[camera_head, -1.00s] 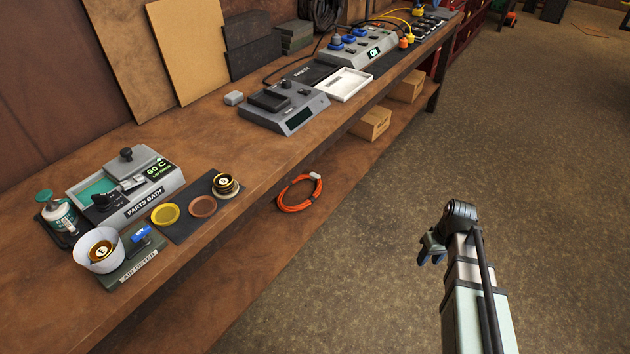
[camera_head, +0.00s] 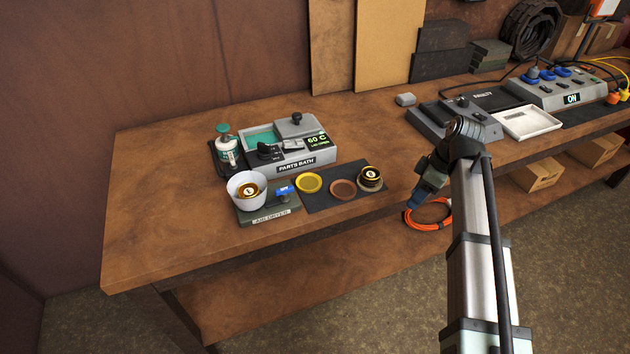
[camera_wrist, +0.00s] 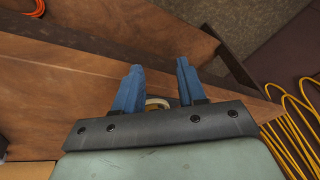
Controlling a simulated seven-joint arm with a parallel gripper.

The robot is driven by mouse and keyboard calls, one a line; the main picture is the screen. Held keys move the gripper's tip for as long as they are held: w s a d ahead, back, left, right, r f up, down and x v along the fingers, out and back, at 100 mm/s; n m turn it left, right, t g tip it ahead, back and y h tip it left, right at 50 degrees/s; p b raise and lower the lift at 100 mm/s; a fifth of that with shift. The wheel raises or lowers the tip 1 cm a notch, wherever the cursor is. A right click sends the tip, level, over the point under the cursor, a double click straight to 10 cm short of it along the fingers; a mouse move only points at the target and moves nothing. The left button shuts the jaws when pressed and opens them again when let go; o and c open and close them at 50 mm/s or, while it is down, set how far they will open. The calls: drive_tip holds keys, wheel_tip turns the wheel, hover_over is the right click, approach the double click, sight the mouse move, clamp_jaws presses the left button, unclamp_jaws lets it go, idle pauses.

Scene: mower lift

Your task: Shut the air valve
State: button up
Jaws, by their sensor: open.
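The air valve with its blue handle (camera_head: 284,191) sits on the grey-green air dryer base (camera_head: 262,214) near the front of the bench. A white cup (camera_head: 246,187) with a brass-coloured round part inside stands on the left of that base. I cannot tell the valve's setting from its handle. My gripper (camera_head: 415,197) is open, to the right of the valve and apart from it, near the bench's front edge. In the wrist view its blue fingers (camera_wrist: 157,70) are spread with nothing held. The valve is not visible in that view.
The parts bath (camera_head: 300,158) stands behind the valve, with a green-capped bottle (camera_head: 226,150) to its left. A dark mat (camera_head: 342,202) with a yellow dish (camera_head: 309,183) and other round parts lies right of the valve. The bench's left end (camera_head: 155,220) is bare.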

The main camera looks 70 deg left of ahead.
drive_tip(key=s+a+r+n, duration=0.5)
drive_tip(key=s+a+r, duration=0.2)
drive_tip(key=s+a, duration=0.3)
drive_tip(key=n+g+h, duration=0.1)
drive_tip(key=n, duration=0.4)
approach(285, 189)
drive_tip(key=x, duration=0.8)
drive_tip(key=shift+a, duration=0.15)
clamp_jaws()
